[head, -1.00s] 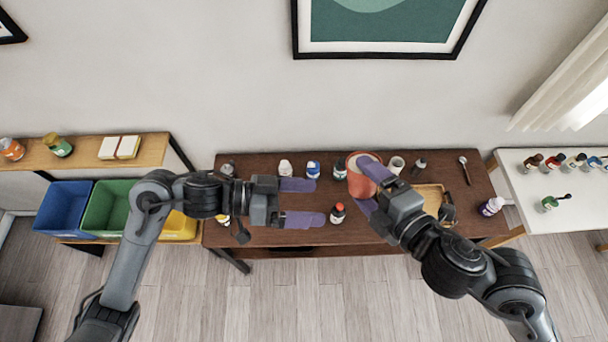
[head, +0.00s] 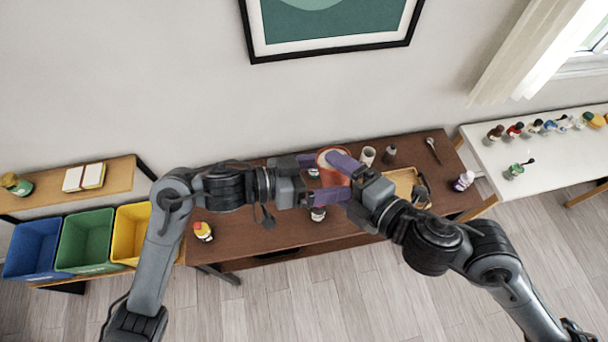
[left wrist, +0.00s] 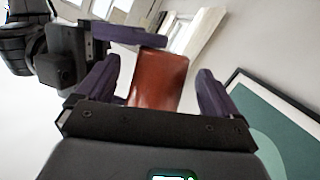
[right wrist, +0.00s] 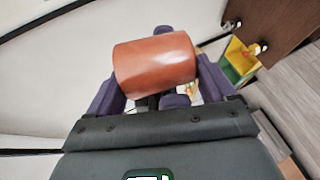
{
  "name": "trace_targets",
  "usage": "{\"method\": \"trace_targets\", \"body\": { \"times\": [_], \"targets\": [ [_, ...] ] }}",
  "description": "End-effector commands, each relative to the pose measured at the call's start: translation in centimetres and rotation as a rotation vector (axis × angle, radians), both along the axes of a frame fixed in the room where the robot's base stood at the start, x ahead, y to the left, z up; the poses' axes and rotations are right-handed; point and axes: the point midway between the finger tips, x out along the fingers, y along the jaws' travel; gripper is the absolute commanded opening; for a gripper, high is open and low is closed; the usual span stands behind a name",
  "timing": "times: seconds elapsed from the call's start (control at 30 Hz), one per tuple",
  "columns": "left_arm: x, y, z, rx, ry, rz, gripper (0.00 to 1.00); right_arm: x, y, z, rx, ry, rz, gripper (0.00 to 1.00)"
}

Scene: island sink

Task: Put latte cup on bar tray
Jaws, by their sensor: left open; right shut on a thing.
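The latte cup (head: 332,176) is a reddish-orange cup with a pale top, held above the dark table. My right gripper (head: 350,186) is shut on the cup. My left gripper (head: 327,179) is open, its purple fingers on either side of the cup. In the left wrist view the cup (left wrist: 157,80) sits between the open left fingers (left wrist: 160,85), with gaps at both sides. In the right wrist view the cup (right wrist: 155,65) hides part of the right fingers. A tan wooden tray (head: 403,177), likely the bar tray, lies on the table, partly hidden by my right arm.
On the dark table (head: 265,222) stand a white cup (head: 367,155), a dark bottle (head: 389,153), a spoon (head: 432,150) and a red-and-yellow bottle (head: 202,231). A white table (head: 560,150) with several small bottles is at right. Coloured bins (head: 85,240) stand at left.

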Motion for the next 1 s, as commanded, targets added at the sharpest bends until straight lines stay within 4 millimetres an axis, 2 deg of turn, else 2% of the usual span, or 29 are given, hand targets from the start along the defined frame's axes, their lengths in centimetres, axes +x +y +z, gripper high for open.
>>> {"method": "trace_targets", "body": {
  "times": [0.2, 0.63, 1.0],
  "targets": [
    [0.5, -1.8, -0.4, -0.002, 0.000, 0.001, 0.95, 0.0, 0.0, 0.1, 0.001, -0.002, 0.000, 0.24],
    [0.6, -2.3, -0.5, 0.000, 0.000, 0.001, 0.93, 0.0, 0.0, 0.1, 0.001, -0.002, 0.000, 0.24],
    [0.6, -2.3, -0.5, 0.000, 0.001, 0.002, 0.36, 0.0, 0.0, 0.1, 0.001, -0.002, 0.000, 0.24]
  ]
}}
